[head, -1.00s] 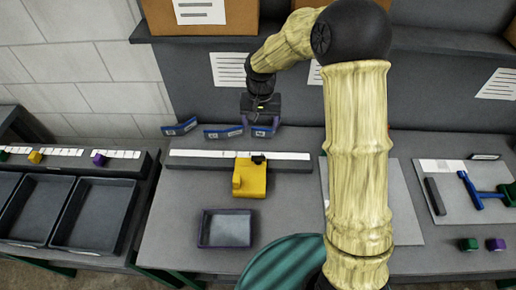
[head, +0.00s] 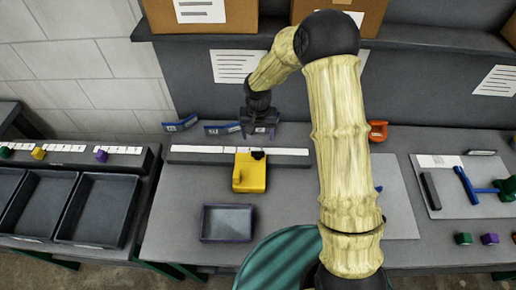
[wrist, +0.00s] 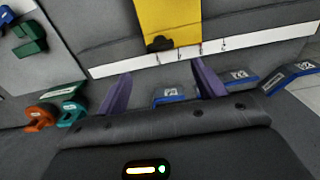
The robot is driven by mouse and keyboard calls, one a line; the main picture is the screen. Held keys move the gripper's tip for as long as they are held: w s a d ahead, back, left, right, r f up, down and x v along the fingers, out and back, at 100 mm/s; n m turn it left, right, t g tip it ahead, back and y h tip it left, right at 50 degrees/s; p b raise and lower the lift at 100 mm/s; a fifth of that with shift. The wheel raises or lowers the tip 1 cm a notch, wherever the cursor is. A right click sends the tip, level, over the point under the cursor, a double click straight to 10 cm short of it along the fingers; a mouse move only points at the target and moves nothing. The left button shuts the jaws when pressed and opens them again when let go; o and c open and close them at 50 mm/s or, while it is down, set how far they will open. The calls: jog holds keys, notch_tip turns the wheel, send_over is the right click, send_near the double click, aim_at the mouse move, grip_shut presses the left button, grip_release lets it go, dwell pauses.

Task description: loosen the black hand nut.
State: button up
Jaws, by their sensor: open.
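The black hand nut (head: 258,154) sits at the back top edge of a yellow block (head: 249,174), which stands at the front of a long grey rail with a white strip (head: 205,150). In the wrist view the nut (wrist: 158,44) shows as a dark knob at the end of the yellow block (wrist: 168,16). My gripper (head: 260,133) hangs behind and above the nut, pointing down. Its purple fingers in the wrist view (wrist: 160,72) are spread apart with nothing between them. The nut is apart from the fingers.
Blue labelled blocks (head: 181,123) stand behind the rail, some close to my gripper. An orange clamp-like piece (head: 377,131) is behind my arm. An empty tray (head: 227,223) lies in front of the yellow block. Tools lie on a board (head: 440,201) at right.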

aim_at(258, 152)
notch_tip(258, 152, down, 10)
jog(key=shift+f+p, duration=0.1)
jog(key=shift+p, duration=1.15)
jog(key=c, duration=1)
